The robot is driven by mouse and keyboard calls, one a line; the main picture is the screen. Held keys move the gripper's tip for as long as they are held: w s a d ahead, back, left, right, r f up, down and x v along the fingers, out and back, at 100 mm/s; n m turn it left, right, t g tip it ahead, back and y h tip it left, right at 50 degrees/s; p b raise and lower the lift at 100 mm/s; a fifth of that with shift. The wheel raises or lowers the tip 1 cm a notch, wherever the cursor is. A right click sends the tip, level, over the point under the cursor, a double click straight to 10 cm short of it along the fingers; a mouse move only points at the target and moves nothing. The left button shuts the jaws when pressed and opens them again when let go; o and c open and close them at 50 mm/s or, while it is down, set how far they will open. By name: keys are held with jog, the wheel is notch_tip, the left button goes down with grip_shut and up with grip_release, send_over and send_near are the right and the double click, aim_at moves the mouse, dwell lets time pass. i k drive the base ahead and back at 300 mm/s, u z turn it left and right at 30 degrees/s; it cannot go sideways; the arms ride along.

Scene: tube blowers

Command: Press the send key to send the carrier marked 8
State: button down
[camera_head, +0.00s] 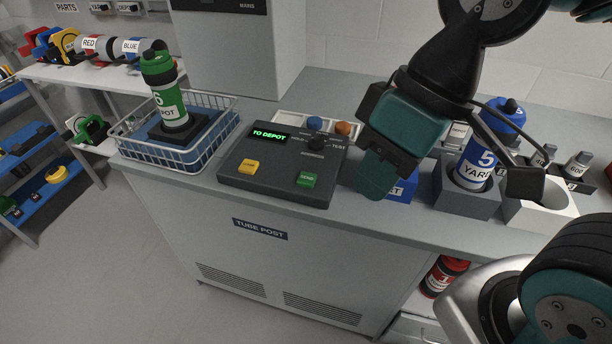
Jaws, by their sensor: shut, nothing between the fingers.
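The dark control box (232,190) stands on the counter, and its display (269,136) reads "TO DEPOT" in green. A green key (307,179), which appears to be labelled SEND, is at its front right. A yellow key (248,166) is at its front left. My gripper (375,188) is shut and empty, pointing down to the right of the box, apart from the green key in the picture. No carrier marked 8 is visible. A green carrier (168,98) marked 6 stands upright in the wire basket (197,157) at left.
A blue carrier (476,163) marked 5 YARD stands in a grey holder (462,205) at right. A blue block (403,190) is partly behind my gripper. A red carrier (443,276) is below the counter. Shelves (50,74) with RED and BLUE cylinders stand at left.

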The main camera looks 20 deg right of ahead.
aim_at(305, 178)
jog(key=z, duration=1.7)
jog(key=k, duration=1.05)
jog(key=u, duration=1.7)
jog(key=i, duration=0.5)
